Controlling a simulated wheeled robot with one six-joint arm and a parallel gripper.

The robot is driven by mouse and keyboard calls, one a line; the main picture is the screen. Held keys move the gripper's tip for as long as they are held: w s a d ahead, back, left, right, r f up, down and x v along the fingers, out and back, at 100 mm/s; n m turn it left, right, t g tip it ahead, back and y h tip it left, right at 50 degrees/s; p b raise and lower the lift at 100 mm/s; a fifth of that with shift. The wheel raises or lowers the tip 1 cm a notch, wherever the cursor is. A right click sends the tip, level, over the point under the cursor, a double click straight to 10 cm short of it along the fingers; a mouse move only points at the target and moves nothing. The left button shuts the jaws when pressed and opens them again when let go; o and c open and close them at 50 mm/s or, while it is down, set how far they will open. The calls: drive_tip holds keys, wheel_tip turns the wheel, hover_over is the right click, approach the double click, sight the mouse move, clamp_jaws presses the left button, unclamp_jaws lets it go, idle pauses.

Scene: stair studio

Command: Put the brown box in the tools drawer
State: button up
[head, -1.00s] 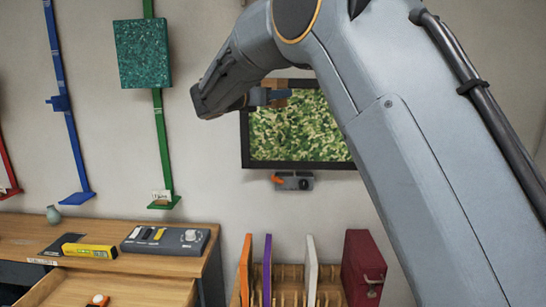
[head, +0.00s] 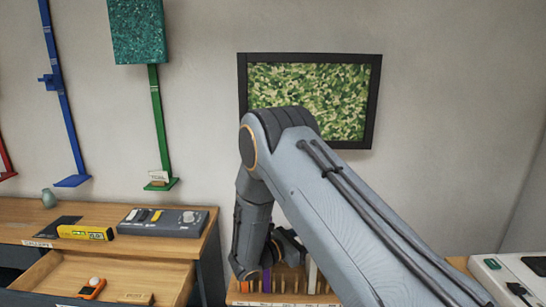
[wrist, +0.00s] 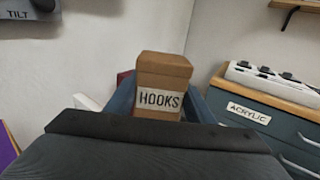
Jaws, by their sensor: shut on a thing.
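The brown box (wrist: 164,72), with a white HOOKS label, stands between the blue fingers of my gripper (wrist: 160,104) in the wrist view. My gripper is shut on it. In the head view my arm bends down over the slotted wooden rack, and the box cannot be made out there. An open wooden drawer (head: 140,277) is at the lower left of the head view, left of my arm.
The desk top (head: 100,217) above the drawer carries a yellow level (head: 86,232) and a grey control panel (head: 163,221). The slotted rack (head: 295,283) stands below my wrist. A cabinet labelled ACRYLIC (wrist: 250,113) is on the right in the wrist view.

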drive_tip(key=s+d+f+n+t+y+b, duration=0.1)
drive_tip(key=s+d+f, duration=0.1)
drive_tip(key=s+f, duration=0.25)
drive_tip(key=s+d+f+t+b, duration=0.1)
drive_tip(key=s+d+f, duration=0.25)
drive_tip(key=f, duration=0.25)
wheel_tip(320, 180, up, 13)
drive_tip(key=w+n+t+y, duration=0.1)
drive_tip(key=n+t+y, duration=0.5)
drive_tip(key=y, duration=0.3)
drive_tip(key=shift+w+a+n, duration=0.4)
drive_tip(key=shift+n, duration=0.3)
drive_tip(key=shift+f, duration=0.1)
drive_tip(key=shift+d, duration=0.35)
